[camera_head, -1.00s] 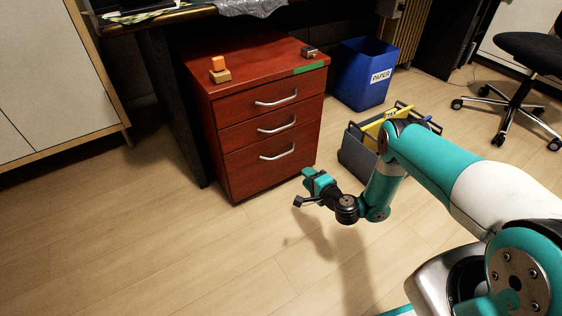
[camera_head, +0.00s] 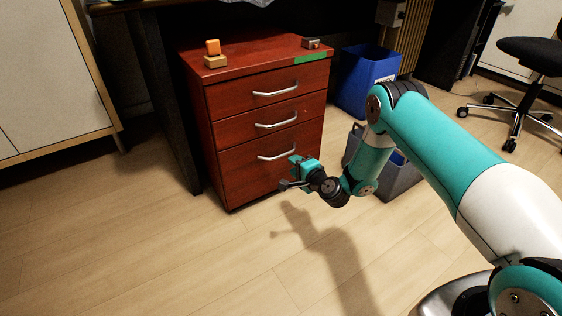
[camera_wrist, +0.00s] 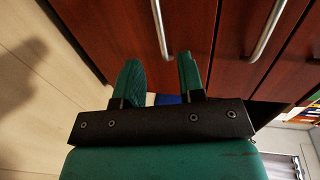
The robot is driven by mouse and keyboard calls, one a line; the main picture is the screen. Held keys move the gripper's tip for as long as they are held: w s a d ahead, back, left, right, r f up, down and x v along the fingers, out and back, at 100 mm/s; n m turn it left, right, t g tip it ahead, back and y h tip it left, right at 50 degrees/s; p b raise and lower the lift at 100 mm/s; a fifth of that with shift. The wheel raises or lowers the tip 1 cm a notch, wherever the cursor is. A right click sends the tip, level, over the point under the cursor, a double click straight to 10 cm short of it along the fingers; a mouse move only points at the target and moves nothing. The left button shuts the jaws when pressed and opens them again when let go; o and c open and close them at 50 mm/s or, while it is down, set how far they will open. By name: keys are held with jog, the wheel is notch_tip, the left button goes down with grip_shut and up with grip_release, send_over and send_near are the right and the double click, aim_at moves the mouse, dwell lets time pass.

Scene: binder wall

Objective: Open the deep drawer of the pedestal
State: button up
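The red wooden pedestal (camera_head: 213,130) stands under the desk with its drawers closed. Its deep drawer (camera_head: 250,178) is the bottom one, with a curved silver handle (camera_head: 277,154). That handle also shows in the wrist view (camera_wrist: 160,28), upright in the picture and ahead of the gap between my fingers. My gripper (camera_head: 289,174) is in front of the deep drawer, a little below its handle. In the wrist view my gripper (camera_wrist: 158,62) has its green fingers apart with nothing between them. The middle drawer's handle (camera_wrist: 267,28) is to the right there.
Small blocks (camera_head: 213,53) and a small dark item (camera_head: 311,43) rest on the pedestal top. A blue paper bin (camera_head: 360,90) and a grey crate (camera_head: 403,178), partly behind my arm, stand to the right. The floor in front is clear.

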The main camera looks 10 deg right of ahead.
aim_at(281, 156)
jog(key=b+x, duration=0.4)
jog(key=x, duration=0.5)
jog(key=shift+c, duration=0.2)
grip_shut()
